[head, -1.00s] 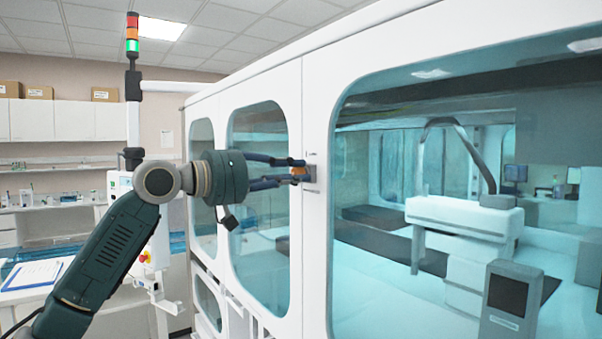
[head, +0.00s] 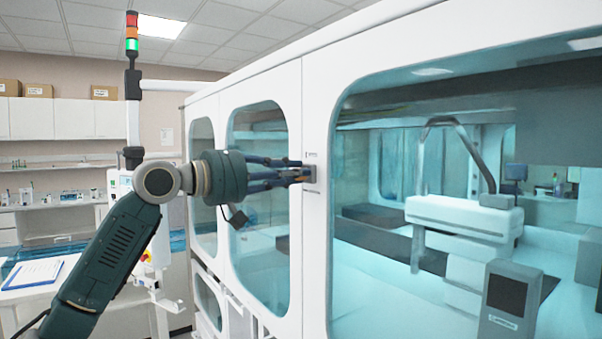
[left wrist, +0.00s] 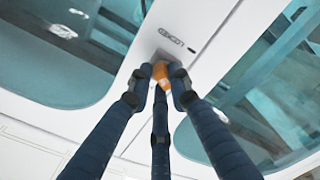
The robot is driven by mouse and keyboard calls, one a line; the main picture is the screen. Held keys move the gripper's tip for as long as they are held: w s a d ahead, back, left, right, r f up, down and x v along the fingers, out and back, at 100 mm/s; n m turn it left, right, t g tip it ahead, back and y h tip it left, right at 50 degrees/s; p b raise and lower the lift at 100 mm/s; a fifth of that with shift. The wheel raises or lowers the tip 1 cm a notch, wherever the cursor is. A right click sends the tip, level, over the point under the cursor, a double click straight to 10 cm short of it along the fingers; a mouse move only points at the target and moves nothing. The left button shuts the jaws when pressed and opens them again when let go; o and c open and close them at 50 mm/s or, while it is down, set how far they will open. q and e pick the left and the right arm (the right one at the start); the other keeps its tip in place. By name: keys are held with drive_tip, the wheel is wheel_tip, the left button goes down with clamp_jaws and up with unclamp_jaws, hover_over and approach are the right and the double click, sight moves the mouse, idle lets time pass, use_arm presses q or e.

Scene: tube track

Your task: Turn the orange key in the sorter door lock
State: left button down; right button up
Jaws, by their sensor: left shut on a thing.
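The orange key (left wrist: 160,72) sits at the grey lock (left wrist: 172,46) on the white door frame, seen in the left wrist view. My left gripper (left wrist: 159,80) is shut on the key, with its blue fingers around it. In the head view my left gripper (head: 300,173) reaches from the left to the lock (head: 309,173) on the white post between two windows. The key is mostly hidden behind the fingers there. My right gripper is not in view.
The white sorter cabinet (head: 316,250) has large tinted windows on both sides of the lock. A signal tower (head: 132,45) with a green light stands at the left. A bench with a clipboard (head: 32,274) is at the far left.

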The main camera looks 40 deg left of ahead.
use_arm(q)
drive_tip(key=shift+a+r, duration=0.25)
drive_tip(key=shift+r, duration=0.05)
drive_tip(key=n, duration=0.3)
drive_tip(key=shift+a, duration=0.1)
drive_tip(key=shift+n, duration=0.3)
drive_tip(key=shift+n, duration=0.4)
drive_tip(key=c, duration=1.9)
unclamp_jaws()
drive_tip(key=shift+n, duration=0.3)
drive_tip(key=o, duration=0.4)
drive_tip(key=shift+a+f, duration=0.1)
drive_tip(key=shift+a, duration=0.05)
drive_tip(key=shift+c, duration=0.2)
drive_tip(key=shift+a+f, duration=0.15)
drive_tip(key=shift+f, duration=0.05)
drive_tip(key=shift+s+d, duration=0.15)
drive_tip(key=shift+d, duration=0.05)
